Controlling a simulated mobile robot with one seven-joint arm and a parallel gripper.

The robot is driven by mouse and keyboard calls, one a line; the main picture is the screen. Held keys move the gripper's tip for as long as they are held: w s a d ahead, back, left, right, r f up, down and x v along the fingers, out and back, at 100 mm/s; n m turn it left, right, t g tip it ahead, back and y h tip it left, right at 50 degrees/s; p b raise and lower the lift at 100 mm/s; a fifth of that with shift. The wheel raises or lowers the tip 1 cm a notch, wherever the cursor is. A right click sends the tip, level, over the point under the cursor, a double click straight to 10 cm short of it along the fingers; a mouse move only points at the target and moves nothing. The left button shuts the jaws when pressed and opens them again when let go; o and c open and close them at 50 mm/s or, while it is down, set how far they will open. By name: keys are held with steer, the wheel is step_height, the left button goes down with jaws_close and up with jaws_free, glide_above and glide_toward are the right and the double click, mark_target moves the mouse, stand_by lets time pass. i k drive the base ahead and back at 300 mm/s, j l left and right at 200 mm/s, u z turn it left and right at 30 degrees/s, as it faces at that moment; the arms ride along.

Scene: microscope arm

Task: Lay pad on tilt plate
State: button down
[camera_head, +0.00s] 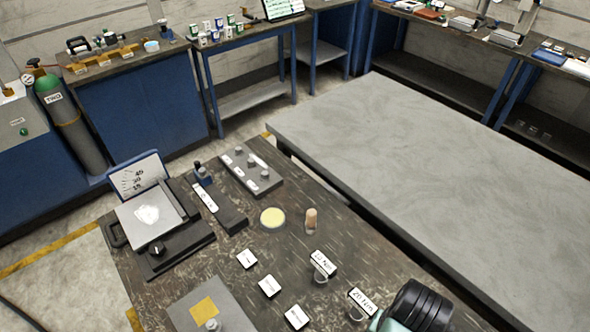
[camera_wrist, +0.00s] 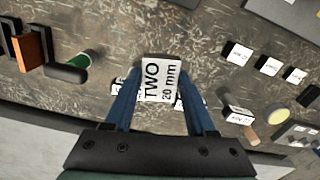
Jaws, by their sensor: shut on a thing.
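My gripper (camera_wrist: 159,80) has its two blue fingers shut on a white-faced block (camera_wrist: 158,82) labelled "TWO 20 mm". The block is upright between the fingertips in the wrist view, above the dark table. The tilt plate (camera_head: 138,230) is a light grey plate on a black base at the table's left in the head view, with a whitish patch on it and an angle scale (camera_head: 139,176) behind. No thing is labelled as the pad, so I cannot tell whether the held block is it. My fingers do not show in the head view.
A yellow disc (camera_head: 272,217), a wooden-topped peg (camera_head: 311,218) and several white labels lie mid-table. A grey plate with a yellow square (camera_head: 205,308) is at the front. A dark block with knobs (camera_head: 251,168) stands at the back. A large grey table (camera_head: 440,170) is to the right.

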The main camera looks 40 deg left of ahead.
mark_target(162, 205)
steer(key=i+j+u, duration=0.1)
steer(key=u, duration=0.35)
steer(key=i+j+u, duration=0.1)
steer(key=u, duration=0.4)
steer(key=i+j+u, duration=0.1)
steer(key=u, duration=0.35)
steer(key=i+u, duration=0.35)
steer(key=i, duration=0.35)
steer(key=i+l+u, duration=0.2)
steer(key=i+u, duration=0.15)
steer(key=i, duration=0.3)
